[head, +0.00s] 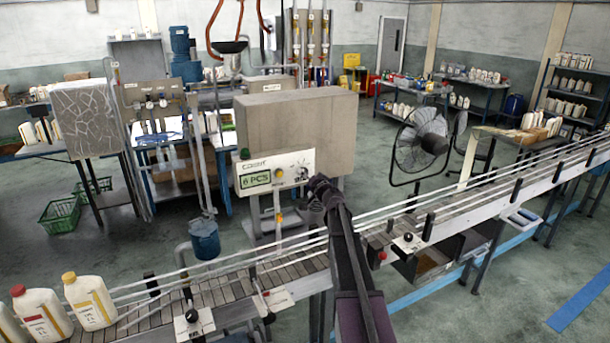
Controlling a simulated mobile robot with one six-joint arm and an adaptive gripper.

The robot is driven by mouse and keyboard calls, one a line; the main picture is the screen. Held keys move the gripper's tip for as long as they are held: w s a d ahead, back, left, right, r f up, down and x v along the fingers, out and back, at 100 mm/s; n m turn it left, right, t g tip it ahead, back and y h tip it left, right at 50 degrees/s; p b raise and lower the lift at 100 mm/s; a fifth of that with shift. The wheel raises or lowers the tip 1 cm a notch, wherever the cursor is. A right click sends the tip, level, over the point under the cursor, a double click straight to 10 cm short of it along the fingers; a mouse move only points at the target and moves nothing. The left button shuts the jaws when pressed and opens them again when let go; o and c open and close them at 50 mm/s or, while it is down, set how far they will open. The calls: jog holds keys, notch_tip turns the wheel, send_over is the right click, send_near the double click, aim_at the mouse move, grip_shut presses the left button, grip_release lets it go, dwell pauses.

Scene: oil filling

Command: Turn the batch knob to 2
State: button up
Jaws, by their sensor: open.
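The control panel (293,160) is the white front strip of a large grey box behind the conveyor. Its green display (256,180) appears to read "6 PCS". A small dark batch knob (300,173) seems to sit at the panel's right part; its pointer is too small to read. My gripper (316,186) is dark and open, just right of and below the knob in the picture. My arm comes up from the bottom edge across the conveyor. I cannot tell whether the fingers touch the knob or surround it.
A conveyor (260,277) with rails runs from lower left to upper right, below my gripper. White bottles with red (42,311) and yellow (89,299) caps stand on its left end. A fan (421,141) stands behind.

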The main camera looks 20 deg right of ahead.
jog(key=s, duration=0.9)
jog(key=shift+s+d, duration=0.15)
jog(key=shift+s, duration=0.2)
jog(key=s+a+f+n+g+y+b, duration=0.4)
jog(key=a+f, duration=0.4)
jog(key=a, duration=0.4)
jog(key=s+a+f+n+g+y+b, duration=0.1)
jog(key=s+a+f+n+g+y, duration=0.15)
jog(key=s+a+f+g, duration=0.5)
jog(key=s+a+f+g+h+b, duration=0.2)
jog(key=s+a+f+g+h, duration=0.1)
jog(key=s+f, duration=0.3)
jog(key=s+a+f+n+g+h+b, duration=0.1)
jog(key=s+a+f+g+h+b, duration=0.2)
jog(key=s+f, duration=0.4)
jog(key=s+a+h, duration=0.1)
jog(key=s+a, duration=0.1)
jog(key=s, duration=0.2)
jog(key=shift+s+a+f, duration=0.25)
jog(key=shift+s+a, duration=0.05)
jog(key=shift+a, duration=0.05)
jog(key=shift+g, duration=0.25)
